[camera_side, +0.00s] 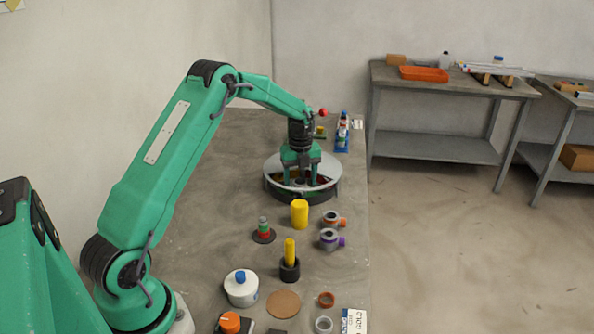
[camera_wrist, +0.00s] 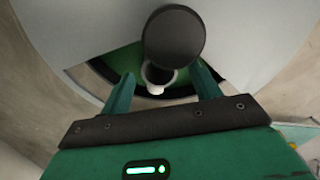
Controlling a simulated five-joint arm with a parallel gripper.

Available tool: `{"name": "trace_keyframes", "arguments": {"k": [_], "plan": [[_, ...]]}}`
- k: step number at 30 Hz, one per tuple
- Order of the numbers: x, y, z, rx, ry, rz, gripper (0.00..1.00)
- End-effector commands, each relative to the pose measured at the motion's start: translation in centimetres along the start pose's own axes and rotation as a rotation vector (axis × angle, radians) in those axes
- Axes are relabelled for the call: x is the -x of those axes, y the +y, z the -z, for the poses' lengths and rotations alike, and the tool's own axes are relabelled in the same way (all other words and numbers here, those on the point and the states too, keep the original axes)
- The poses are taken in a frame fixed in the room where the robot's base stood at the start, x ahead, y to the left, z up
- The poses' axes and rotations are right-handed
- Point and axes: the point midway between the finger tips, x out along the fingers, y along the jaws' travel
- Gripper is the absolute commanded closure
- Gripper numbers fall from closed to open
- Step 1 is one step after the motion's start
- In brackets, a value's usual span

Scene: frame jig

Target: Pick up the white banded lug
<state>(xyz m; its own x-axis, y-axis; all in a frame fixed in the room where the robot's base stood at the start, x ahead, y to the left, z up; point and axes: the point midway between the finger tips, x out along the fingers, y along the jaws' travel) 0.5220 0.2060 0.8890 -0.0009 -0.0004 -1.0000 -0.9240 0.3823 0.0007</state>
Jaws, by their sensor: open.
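My gripper (camera_side: 301,180) is open and points down into the round grey ring-shaped frame (camera_side: 272,170) in the side view. In the wrist view, the two green fingers of my gripper (camera_wrist: 162,74) stand apart on either side of a small dark-topped piece with a white part, which looks like the white banded lug (camera_wrist: 155,88). The fingers do not visibly touch it. A large black round knob (camera_wrist: 174,38) hides its far side. The lug cannot be made out in the side view. The grey frame also fills much of the wrist view (camera_wrist: 245,40).
Near the frame stand a yellow cylinder (camera_side: 299,214), two grey ring fittings with orange (camera_side: 333,221) and purple (camera_side: 331,239) parts, and a red-green stack (camera_side: 263,229). A blue bottle (camera_side: 342,130) is behind. A white jar (camera_side: 241,289) is in front. Bare bench lies left of the frame.

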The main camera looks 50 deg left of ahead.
Motion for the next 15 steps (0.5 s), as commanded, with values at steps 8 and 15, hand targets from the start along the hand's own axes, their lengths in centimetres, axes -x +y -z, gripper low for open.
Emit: {"name": "trace_keyframes", "arguments": {"k": [8, 15], "plan": [[-2.2, 0.0, 0.0, 0.0, -0.001, 0.001, 0.38], [-2.2, 0.0, 0.0, 0.0, -0.001, 0.001, 0.38]]}}
